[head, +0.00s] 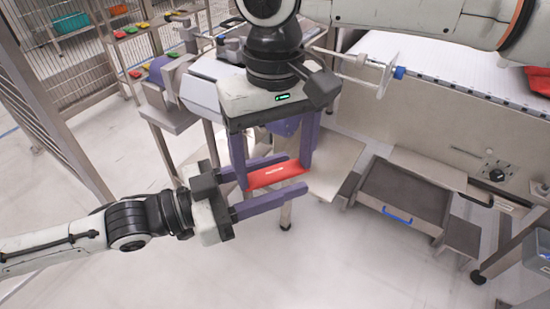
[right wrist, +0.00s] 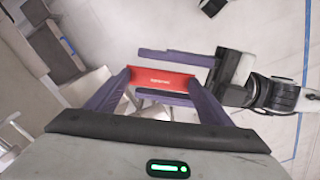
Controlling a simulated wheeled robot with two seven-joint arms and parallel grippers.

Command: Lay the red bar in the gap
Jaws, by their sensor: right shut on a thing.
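The red bar (head: 278,174) is held crosswise between the purple fingertips of my right gripper (head: 275,177), which points down in mid-air. White lettering shows on the bar, and it also shows in the right wrist view (right wrist: 160,79). My left gripper (head: 296,182) comes in from the left with its jaws apart. Its fingers lie on either side of the bar in both views; I cannot tell whether they touch it. In the right wrist view the left gripper (right wrist: 178,77) reaches in from the right. I cannot make out the gap.
A grey machine (head: 205,85) stands behind my right gripper. A dark tray with a blue handle (head: 405,190) is at the right. The floor below is clear.

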